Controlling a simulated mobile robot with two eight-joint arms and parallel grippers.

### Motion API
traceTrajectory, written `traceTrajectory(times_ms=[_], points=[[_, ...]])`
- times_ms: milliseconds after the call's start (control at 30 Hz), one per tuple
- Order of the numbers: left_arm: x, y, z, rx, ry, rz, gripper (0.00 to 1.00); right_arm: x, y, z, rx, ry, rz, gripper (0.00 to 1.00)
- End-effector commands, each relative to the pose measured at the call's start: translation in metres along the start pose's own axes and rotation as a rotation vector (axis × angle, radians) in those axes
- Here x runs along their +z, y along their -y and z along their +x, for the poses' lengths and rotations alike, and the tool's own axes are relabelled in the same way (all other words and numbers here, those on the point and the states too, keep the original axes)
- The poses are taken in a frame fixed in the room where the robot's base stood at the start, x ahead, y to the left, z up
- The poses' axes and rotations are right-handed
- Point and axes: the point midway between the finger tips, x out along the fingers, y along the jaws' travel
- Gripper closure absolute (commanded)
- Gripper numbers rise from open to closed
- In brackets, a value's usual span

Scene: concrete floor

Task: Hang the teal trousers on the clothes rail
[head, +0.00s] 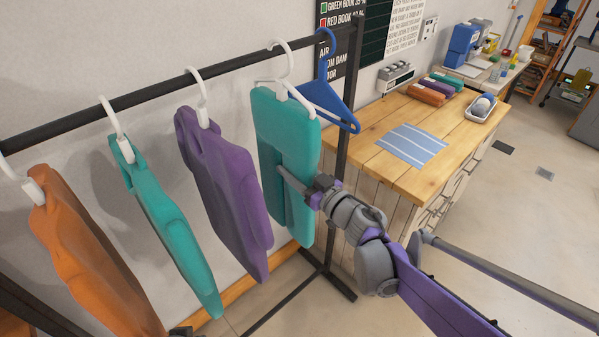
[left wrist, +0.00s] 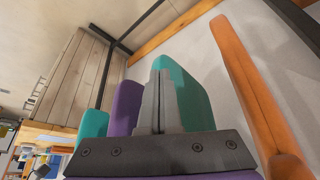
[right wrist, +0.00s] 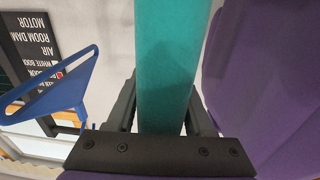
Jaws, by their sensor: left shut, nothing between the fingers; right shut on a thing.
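The teal trousers (head: 270,112) hang folded over a white hanger (head: 291,74) near the right end of the black clothes rail (head: 240,63). The hanger's hook appears to be over the rail. My right gripper (head: 287,178) is shut on the teal trousers; in the right wrist view the teal cloth (right wrist: 168,60) stands between its fingers. My left gripper (left wrist: 157,102) is shut and empty, below the hanging clothes; at most a small dark part of it shows at the bottom of the head view.
Orange (head: 85,260), another teal (head: 165,225) and purple (head: 222,185) garments hang to the left on white hangers. An empty blue hanger (head: 328,97) hangs to the right, by the rail's post (head: 350,90). A wooden counter (head: 365,140) stands beyond.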

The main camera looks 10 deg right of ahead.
Motion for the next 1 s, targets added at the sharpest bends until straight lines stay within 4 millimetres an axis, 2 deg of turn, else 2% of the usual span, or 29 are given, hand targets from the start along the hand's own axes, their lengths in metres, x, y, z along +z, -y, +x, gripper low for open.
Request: traceTrajectory(times_ms=[833,1000], points=[[-0.012,0.000,-0.013,0.000,-0.009,0.000,1.00,0.000,0.003,0.068,-0.001,-0.001,0.001,1.00],[-0.001,0.000,-0.001,0.000,0.000,0.000,1.00,0.018,0.003,0.065,0.000,0.001,0.001,1.00]])
